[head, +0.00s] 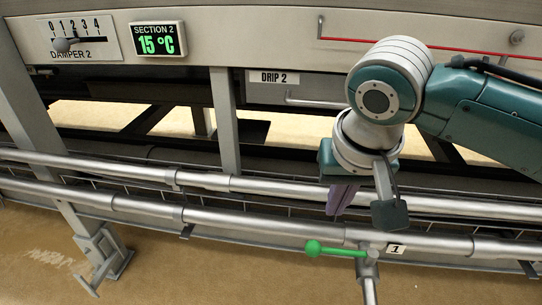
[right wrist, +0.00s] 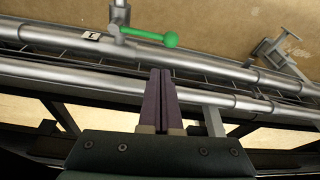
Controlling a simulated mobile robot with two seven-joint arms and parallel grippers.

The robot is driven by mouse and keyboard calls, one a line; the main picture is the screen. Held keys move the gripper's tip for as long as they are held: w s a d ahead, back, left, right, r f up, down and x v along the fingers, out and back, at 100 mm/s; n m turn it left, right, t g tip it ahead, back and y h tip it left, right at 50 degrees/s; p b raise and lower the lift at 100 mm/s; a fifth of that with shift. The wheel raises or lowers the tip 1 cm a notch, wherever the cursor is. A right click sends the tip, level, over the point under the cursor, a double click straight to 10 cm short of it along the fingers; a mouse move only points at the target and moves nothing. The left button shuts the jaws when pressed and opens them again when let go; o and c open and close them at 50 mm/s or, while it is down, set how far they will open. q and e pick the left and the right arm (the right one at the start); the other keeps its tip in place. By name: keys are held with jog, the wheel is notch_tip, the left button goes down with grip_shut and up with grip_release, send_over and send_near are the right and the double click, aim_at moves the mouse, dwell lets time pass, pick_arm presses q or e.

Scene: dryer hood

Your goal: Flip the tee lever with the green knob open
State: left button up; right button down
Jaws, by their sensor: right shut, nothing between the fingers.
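The tee lever with the green knob (head: 313,247) sits on the lower front pipe, beside a label marked 1. Its green arm lies along the pipe, with the knob pointing left in the head view. In the right wrist view the lever (right wrist: 150,35) is near the top, with the knob to the right. My right gripper (head: 338,208) is above and behind the lever, over the pipes, partly hidden by its own wrist. In the right wrist view its purple fingers (right wrist: 161,72) are together and empty, apart from the lever. My left gripper is not in view.
Two long horizontal pipes (head: 120,203) run across in front of the machine. The floor (head: 190,270) in front of the pipes is mostly clear.

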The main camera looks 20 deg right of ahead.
aim_at(330, 232)
pick_arm(q)
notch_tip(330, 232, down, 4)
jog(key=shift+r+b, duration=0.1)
jog(key=shift+b, duration=0.9)
pick_arm(e)
jog(key=shift+m+h, duration=0.4)
jog(key=shift+m, duration=0.4)
jog(key=w+d+f, duration=0.2)
jog(key=d, duration=0.1)
jog(key=shift+f, duration=0.3)
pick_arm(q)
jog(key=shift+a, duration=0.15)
pick_arm(e)
jog(key=shift+a, duration=0.1)
jog(key=b+x, duration=0.7)
jog(key=x, duration=0.3)
jog(key=shift+a+f, duration=0.1)
jog(key=shift+f, duration=0.05)
jog(key=shift+s, duration=0.2)
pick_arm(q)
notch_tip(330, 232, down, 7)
pick_arm(e)
jog(key=shift+s+a+r, duration=0.25)
jog(key=shift+s+a, duration=0.25)
jog(key=shift+s, duration=0.25)
jog(key=shift+s+a+r, duration=0.3)
jog(key=shift+s+a, duration=0.2)
jog(key=shift+s, duration=0.25)
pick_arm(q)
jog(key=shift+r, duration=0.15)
